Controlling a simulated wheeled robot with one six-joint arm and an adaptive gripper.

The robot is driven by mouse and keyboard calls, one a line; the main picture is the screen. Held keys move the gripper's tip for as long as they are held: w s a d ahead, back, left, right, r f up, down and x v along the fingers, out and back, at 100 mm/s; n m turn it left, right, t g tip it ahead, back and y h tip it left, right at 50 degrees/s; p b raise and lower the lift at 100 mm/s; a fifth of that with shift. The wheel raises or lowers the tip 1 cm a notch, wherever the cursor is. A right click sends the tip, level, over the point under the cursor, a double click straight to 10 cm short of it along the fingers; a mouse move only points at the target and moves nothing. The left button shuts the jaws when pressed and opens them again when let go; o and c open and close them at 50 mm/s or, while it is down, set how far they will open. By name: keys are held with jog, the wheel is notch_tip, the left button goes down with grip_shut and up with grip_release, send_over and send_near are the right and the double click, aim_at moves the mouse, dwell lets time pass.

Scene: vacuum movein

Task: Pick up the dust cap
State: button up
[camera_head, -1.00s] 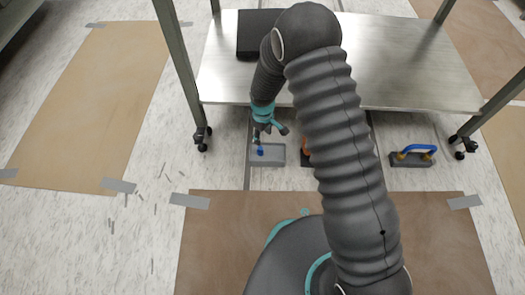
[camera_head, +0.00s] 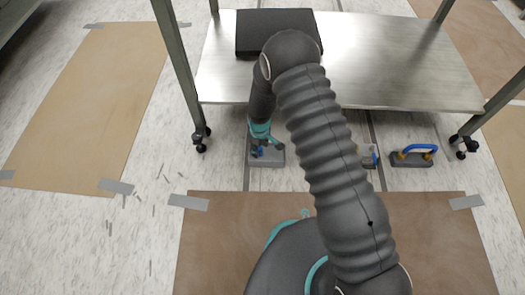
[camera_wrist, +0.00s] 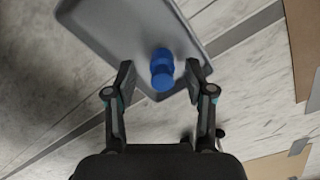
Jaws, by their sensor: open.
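The dust cap appears as a small blue cylinder (camera_wrist: 162,70) in the wrist view, on a grey tray (camera_wrist: 105,38). It lies in front of my gripper, between the lines of the two fingers. My gripper (camera_wrist: 157,82) is open, with a finger on each side of the blue cap and gaps showing on both sides. In the head view my gripper (camera_head: 262,148) is down over the grey tray (camera_head: 268,160) on the floor. A bit of the blue cap (camera_head: 258,153) shows there, partly hidden by the fingers.
A metal table (camera_head: 400,75) with a black box (camera_head: 250,35) on it stands behind my gripper. A table leg (camera_head: 178,70) is to the left. A grey block with a blue handle (camera_head: 412,155) and a small blue-and-grey item (camera_head: 369,157) lie to the right.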

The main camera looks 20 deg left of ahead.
jog(key=c, duration=0.8)
jog(key=shift+c, duration=0.2)
